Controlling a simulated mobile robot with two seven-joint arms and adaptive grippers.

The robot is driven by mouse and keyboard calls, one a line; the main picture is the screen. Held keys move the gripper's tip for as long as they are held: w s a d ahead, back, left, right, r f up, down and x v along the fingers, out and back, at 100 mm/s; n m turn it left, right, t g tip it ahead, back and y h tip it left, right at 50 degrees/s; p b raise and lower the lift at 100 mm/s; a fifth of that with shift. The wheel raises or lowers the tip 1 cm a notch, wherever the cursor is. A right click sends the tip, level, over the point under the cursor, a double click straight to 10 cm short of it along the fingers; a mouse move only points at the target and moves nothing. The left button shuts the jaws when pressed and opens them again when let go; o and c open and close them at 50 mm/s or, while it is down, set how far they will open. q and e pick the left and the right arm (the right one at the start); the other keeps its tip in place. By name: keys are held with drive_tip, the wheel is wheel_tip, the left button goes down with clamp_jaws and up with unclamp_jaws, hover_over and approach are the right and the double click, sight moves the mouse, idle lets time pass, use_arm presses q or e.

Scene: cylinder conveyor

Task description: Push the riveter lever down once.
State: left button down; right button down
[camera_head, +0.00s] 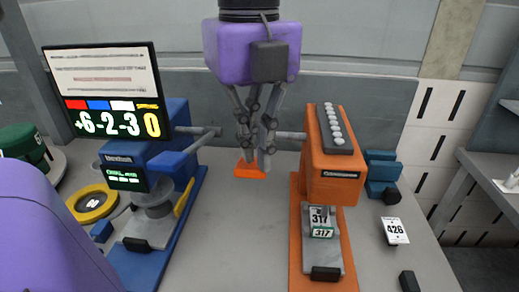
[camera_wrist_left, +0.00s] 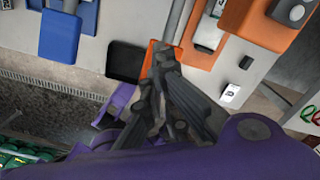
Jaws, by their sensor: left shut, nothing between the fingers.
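An orange press-like machine (camera_head: 330,160) stands on the bench right of centre, with a grey lever rod (camera_head: 290,135) sticking out to its left. A blue machine (camera_head: 170,140) stands to the left, with a grey lever rod (camera_head: 205,138) sticking out to its right. I cannot tell for certain which one is the riveter. My left gripper (camera_head: 256,166) is shut and empty, pointing down between the two rods. It overlaps the orange machine's rod end, so contact is unclear. It also shows in the left wrist view (camera_wrist_left: 162,58). My right gripper is not in view.
A small orange piece (camera_head: 250,171) shows behind my fingertips. A display board (camera_head: 105,90) stands at the left, above a yellow ring (camera_head: 92,203). A white 426 card (camera_head: 395,231) is at the right.

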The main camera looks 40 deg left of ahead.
sight(252, 165)
use_arm(q)
drive_tip(key=shift+f+b, duration=0.8)
drive_tip(key=shift+f, duration=1.15)
drive_tip(key=shift+f+b, duration=2.15)
drive_tip(key=shift+f, duration=1.65)
wheel_tip(252, 165, up, 6)
drive_tip(key=p, duration=0.3)
drive_tip(key=shift+r, duration=0.2)
drive_tip(key=shift+r+p, duration=0.45)
drive_tip(key=shift+r, duration=0.4)
wheel_tip(252, 165, up, 6)
drive_tip(key=shift+f+p, duration=0.1)
drive_tip(key=shift+p, duration=1.1)
drive_tip(key=shift+r+p, duration=0.35)
drive_tip(key=shift+r, duration=0.55)
